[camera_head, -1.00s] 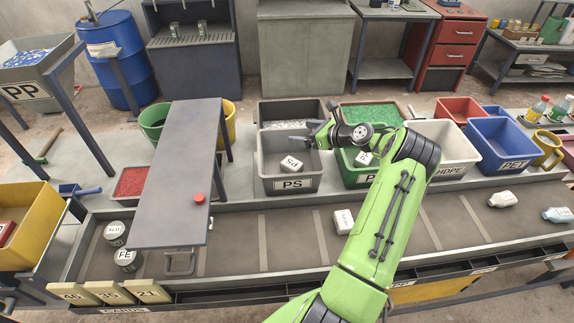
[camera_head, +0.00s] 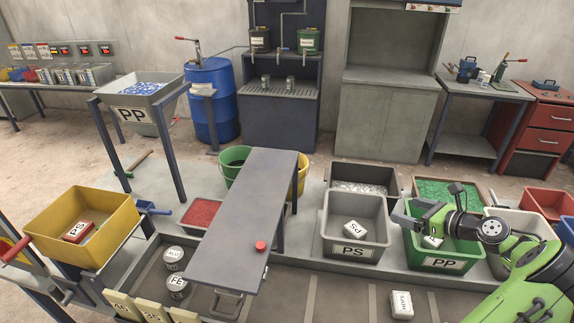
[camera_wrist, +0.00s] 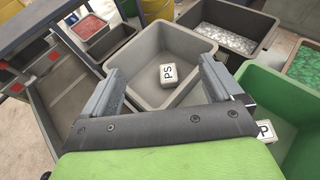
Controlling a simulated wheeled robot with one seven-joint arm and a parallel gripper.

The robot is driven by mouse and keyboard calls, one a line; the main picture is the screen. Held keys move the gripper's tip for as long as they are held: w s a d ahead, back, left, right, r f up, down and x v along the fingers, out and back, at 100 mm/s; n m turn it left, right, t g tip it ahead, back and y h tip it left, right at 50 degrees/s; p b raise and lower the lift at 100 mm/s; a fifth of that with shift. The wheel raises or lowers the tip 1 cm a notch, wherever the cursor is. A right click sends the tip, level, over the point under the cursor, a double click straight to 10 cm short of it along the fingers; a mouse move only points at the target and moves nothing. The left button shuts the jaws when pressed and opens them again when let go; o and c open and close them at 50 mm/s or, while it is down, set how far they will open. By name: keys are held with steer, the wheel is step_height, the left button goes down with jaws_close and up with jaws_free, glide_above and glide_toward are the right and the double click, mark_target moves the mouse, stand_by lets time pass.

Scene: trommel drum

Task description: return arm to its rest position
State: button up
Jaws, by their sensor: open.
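My green arm (camera_head: 530,285) reaches in from the lower right in the head view. My gripper (camera_head: 402,215) is over the area between the grey PS bin (camera_head: 353,252) and the green PP bin (camera_head: 440,263). In the wrist view my gripper (camera_wrist: 160,88) has its two fingers wide apart with nothing between them. A white block marked PS (camera_wrist: 169,73) lies inside the grey bin beyond the fingers. It also shows in the head view (camera_head: 353,229).
The grey sorting platform (camera_head: 225,225) with a red button (camera_head: 260,246) stands left of the bins. A white HDPE piece (camera_head: 401,304) lies on the belt (camera_head: 345,302). A yellow bin (camera_head: 90,240) is at left. Cans marked ALU (camera_head: 174,258) and FE (camera_head: 177,286) stand on the belt.

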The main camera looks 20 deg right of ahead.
steer(key=w+a+r+n+g, duration=0.3)
steer(key=a+n, duration=0.3)
steer(key=a, duration=0.3)
steer(key=w+a+r+n+g, duration=0.25)
steer(key=a+n, duration=0.25)
steer(key=a, duration=0.3)
steer(key=s+a+r+n+g, duration=0.2)
steer(key=a+r+n, duration=0.2)
steer(key=a+n, duration=0.55)
steer(key=s+a+r+n+h, duration=0.1)
steer(key=s+a+n, duration=0.5)
steer(key=s, duration=0.4)
steer(key=s+a+r+n+h, duration=0.1)
steer(key=s+a+n+h, duration=0.1)
steer(key=s+a+n, duration=0.4)
steer(key=s+n, duration=0.1)
steer(key=s, duration=0.4)
steer(key=shift+a, duration=0.25)
